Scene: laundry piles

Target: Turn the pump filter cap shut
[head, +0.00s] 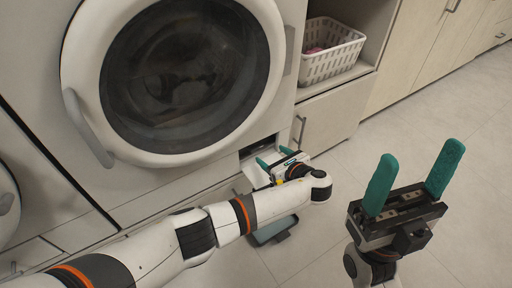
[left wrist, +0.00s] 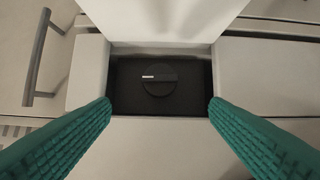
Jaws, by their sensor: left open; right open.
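The pump filter cap (left wrist: 159,79) is a round black knob with a raised bar across it and a white mark at the bar's left end. It sits in a dark recess low in the washing machine (head: 190,172); the bar lies about level in the left wrist view. My left gripper (head: 272,164) is at the recess in the head view. In the left wrist view its green fingers (left wrist: 160,112) are spread wide to either side of the cap, empty and apart from it. My right gripper (head: 406,180) is open and empty above the floor on the right.
A white laundry basket (head: 333,62) stands on a shelf right of the machine, above a cabinet door with a handle (head: 300,130). A dark grey tray (head: 274,230) lies on the floor below my left gripper. The tiled floor at right is clear.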

